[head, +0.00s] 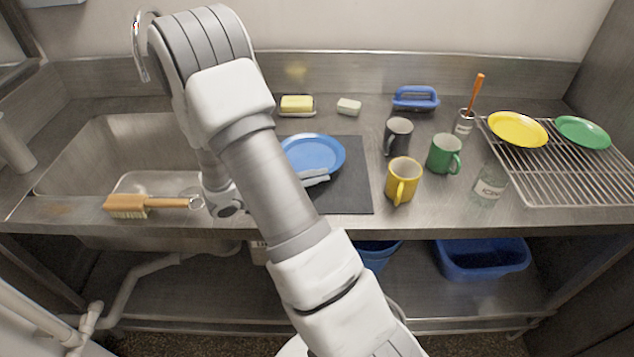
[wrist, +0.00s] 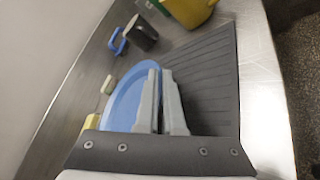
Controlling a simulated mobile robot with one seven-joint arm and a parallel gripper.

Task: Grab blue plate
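The blue plate (head: 312,150) lies on a dark ribbed mat (head: 350,190) on the steel counter, in the middle of the head view. It also shows in the wrist view (wrist: 122,105), left of my fingers. My gripper (head: 315,177) is at the plate's near edge, one finger on the plate side and the other outside it over the mat. In the wrist view my fingers (wrist: 161,100) are close together with a narrow gap, and look closed on the plate's rim. The exact contact is hidden by the fingers.
A yellow mug (head: 403,178), green mug (head: 445,153) and dark mug (head: 397,137) stand right of the mat. A brush (head: 130,206) lies at the sink; a sponge (head: 297,104) sits behind.

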